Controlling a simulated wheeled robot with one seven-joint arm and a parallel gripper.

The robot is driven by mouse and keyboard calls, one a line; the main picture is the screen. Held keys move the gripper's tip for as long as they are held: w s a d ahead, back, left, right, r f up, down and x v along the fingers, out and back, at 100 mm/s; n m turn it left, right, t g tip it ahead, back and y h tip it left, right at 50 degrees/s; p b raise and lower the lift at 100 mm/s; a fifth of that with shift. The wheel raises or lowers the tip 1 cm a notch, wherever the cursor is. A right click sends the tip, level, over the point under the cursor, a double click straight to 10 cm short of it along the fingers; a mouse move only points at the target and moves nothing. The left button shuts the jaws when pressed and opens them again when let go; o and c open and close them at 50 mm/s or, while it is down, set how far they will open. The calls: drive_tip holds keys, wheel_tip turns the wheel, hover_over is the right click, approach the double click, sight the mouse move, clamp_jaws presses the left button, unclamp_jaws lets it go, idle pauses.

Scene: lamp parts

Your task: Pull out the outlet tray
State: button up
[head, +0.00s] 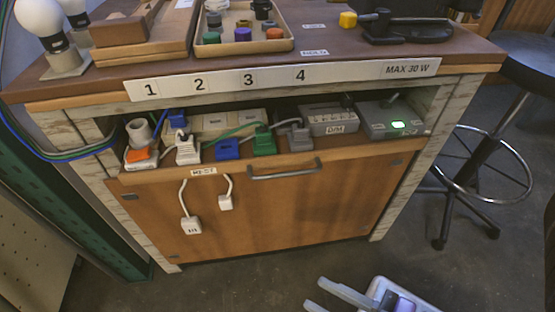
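The outlet tray (347,160) sits in the opening under the worktop, with plugs, sockets and boxes on it. A grey bar handle (285,172) is on the wooden front just below the tray's edge, right of a small label. My gripper (316,293) is at the bottom of the head view, low and in front of the cabinet. Its two fingers point left and are apart, with nothing visible between them. It is well away from the handle and not touching it. How far the tray reaches back is hidden under the worktop.
White plugs (193,226) hang on cords over the front, left of the handle. A stool (480,190) stands at right. Bulbs (40,20) and a parts tray (240,50) are on the worktop (350,57). The floor before the cabinet is clear.

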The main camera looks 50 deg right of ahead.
drive_tip(key=w+d+r+n+t+y+p, duration=0.35)
drive_tip(key=w+d+r+n+p, duration=0.45)
drive_tip(key=r+n+p, duration=0.3)
drive_tip(key=n+g+y+p, duration=0.3)
drive_tip(key=n+p, duration=0.6)
drive_tip(key=p, duration=0.1)
approach(280, 174)
drive_tip(key=w, duration=0.3)
drive_tip(key=x, duration=0.5)
drive_tip(key=a+x, duration=0.1)
drive_tip(key=x, duration=0.1)
drive_tip(key=shift+f, duration=0.4)
drive_tip(key=shift+c, duration=0.4)
clamp_jaws()
drive_tip(key=shift+s+a, duration=0.1)
